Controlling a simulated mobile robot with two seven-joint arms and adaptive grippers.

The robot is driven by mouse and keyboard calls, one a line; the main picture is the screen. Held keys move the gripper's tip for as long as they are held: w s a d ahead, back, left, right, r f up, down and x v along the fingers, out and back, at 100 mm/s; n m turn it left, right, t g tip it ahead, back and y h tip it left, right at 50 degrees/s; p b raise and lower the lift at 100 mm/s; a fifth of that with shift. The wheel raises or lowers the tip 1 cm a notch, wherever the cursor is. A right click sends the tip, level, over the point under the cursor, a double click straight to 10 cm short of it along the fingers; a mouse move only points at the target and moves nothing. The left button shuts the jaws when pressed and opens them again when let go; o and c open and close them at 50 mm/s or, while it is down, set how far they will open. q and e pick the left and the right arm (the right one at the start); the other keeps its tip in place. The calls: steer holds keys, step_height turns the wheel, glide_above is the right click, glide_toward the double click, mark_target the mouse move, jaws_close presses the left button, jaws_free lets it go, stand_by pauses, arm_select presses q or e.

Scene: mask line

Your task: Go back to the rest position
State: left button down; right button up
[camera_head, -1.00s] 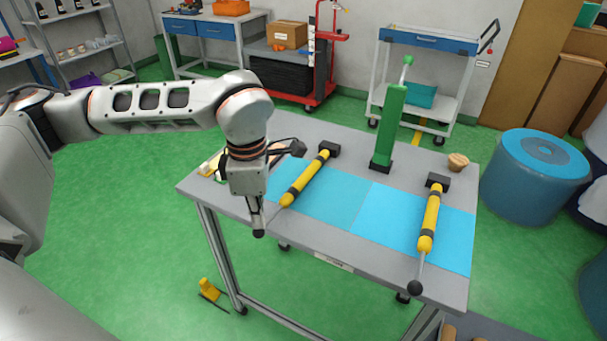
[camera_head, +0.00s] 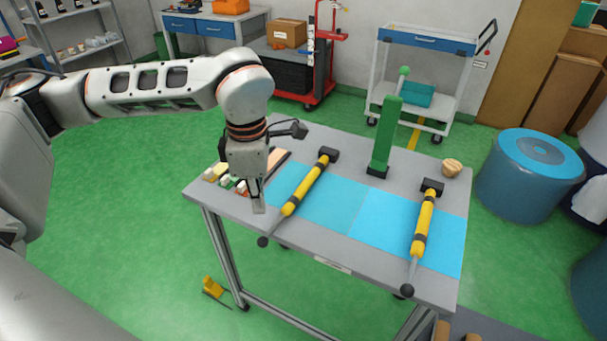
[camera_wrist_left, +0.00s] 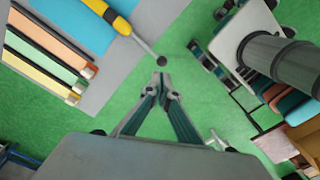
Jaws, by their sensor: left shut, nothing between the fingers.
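My left gripper (camera_head: 258,207) is shut and empty, pointing down at the near left part of the table in the head view. In the left wrist view its fingertips (camera_wrist_left: 161,78) meet, with nothing between them. The left yellow tool (camera_head: 304,188) lies on the blue mat (camera_head: 340,202), its thin rod and black ball reaching past the near edge. The ball (camera_wrist_left: 161,60) shows just beyond the fingertips in the wrist view, apparently apart from them. A second yellow tool (camera_head: 424,222) lies at the right. My right gripper is not in view.
A green tool (camera_head: 385,137) stands upright at the back of the grey table (camera_head: 330,255). Coloured strips (camera_wrist_left: 42,57) lie at its left end, partly hidden by my arm in the head view. A blue barrel (camera_head: 525,175) stands right.

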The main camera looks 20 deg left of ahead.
arm_select(q)
steer(key=shift+r, duration=0.45)
steer(key=shift+d, duration=0.1)
